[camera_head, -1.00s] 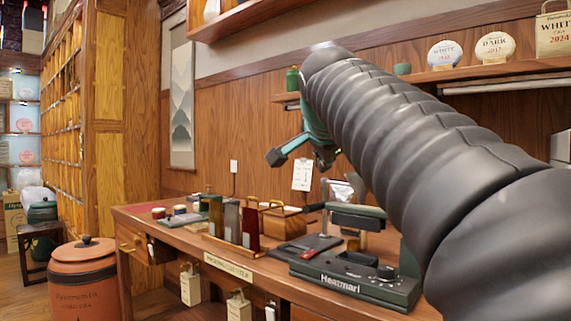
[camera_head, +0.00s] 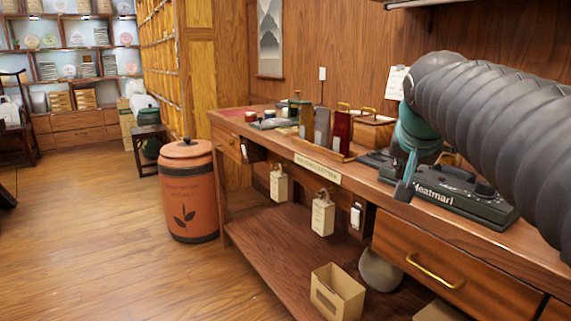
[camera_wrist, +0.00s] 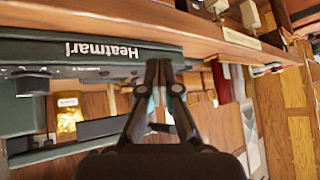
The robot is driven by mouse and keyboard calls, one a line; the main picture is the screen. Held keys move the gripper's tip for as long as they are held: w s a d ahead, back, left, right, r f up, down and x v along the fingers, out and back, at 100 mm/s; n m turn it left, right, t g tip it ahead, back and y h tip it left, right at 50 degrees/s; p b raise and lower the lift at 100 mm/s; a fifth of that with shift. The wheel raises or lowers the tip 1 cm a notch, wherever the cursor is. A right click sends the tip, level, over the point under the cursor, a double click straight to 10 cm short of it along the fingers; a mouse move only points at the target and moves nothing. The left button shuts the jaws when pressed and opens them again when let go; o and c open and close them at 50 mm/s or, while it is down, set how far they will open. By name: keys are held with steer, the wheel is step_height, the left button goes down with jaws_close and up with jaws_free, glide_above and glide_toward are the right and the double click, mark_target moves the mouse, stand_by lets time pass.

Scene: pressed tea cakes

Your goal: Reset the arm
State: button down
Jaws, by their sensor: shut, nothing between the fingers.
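My gripper (camera_head: 404,190) is at the end of my arm, at the right in the head view. It hangs fingers down in front of the dark green Heatmari machine (camera_head: 462,196) on the wooden counter. In the wrist view my gripper (camera_wrist: 159,66) shows with its two fingertips together and nothing between them. The Heatmari machine (camera_wrist: 90,52) appears upside down there, beside and behind the fingertips. My arm hides part of the counter's right side. I cannot tell how far the fingers are from the machine.
The counter (camera_head: 345,180) holds several tall upright packets and a wooden box (camera_head: 372,133). Tags hang from its front edge. An orange lidded bin (camera_head: 188,190) stands at its left end. An open box (camera_head: 337,292) is on the lower shelf. The floor at the left (camera_head: 100,225) is clear.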

steer(key=s+a+f+n+g+y, duration=0.1)
steer(key=s+a+f+n, duration=0.1)
steer(key=s+f, duration=0.8)
steer(key=s+a+f+n+g+y, duration=0.1)
steer(key=s+a+f+n, duration=0.2)
steer(key=s+f, duration=0.7)
step_height(320, 180, down, 3)
steer(key=shift+s+a+f+g, duration=0.2)
steer(key=shift+s+a+g, duration=0.1)
steer(key=shift+a+g, duration=0.15)
